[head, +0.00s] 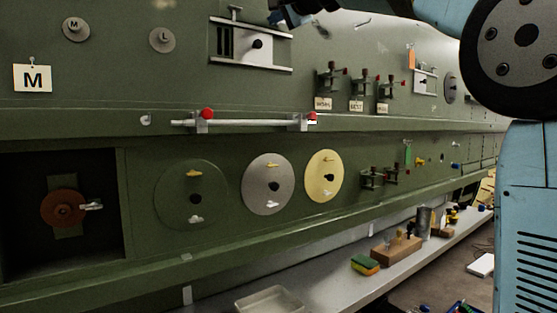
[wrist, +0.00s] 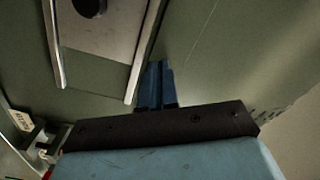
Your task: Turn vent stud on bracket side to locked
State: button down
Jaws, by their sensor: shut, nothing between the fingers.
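The vent (head: 224,42) is a pale framed plate with dark slots and a black knob, upper middle of the head view. A small stud with a crossbar (head: 235,12) stands at its top edge. In the wrist view the vent's plate (wrist: 98,48) and knob show at upper left, between two rails. My gripper (head: 277,16) is near the vent's upper right corner in the head view. In the wrist view its blue fingers (wrist: 156,82) are together and empty, beside the right rail. I cannot make out a stud at the fingertips, nor its lock state.
Several tagged brackets with red-tipped clamps (head: 358,92) stick out to the right below the vent. A rod with red knobs (head: 255,122) runs along the ledge. A smaller vent (head: 425,82) is farther right. The green skin (head: 130,70) left of the vent is mostly clear.

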jog(key=shift+s+a+r, duration=0.1)
jog(key=shift+a+r, duration=0.1)
jog(key=shift+r, duration=0.2)
dwell(0.7)
jog(key=shift+s+a, duration=0.25)
jog(key=shift+a, duration=0.05)
jog(key=v, duration=0.6)
dwell(0.4)
jog(key=f, duration=0.1)
jog(key=d+f, duration=0.1)
jog(key=shift+w+d+f, duration=0.1)
jog(key=shift+d+f, duration=0.2)
jog(key=shift+d, duration=0.05)
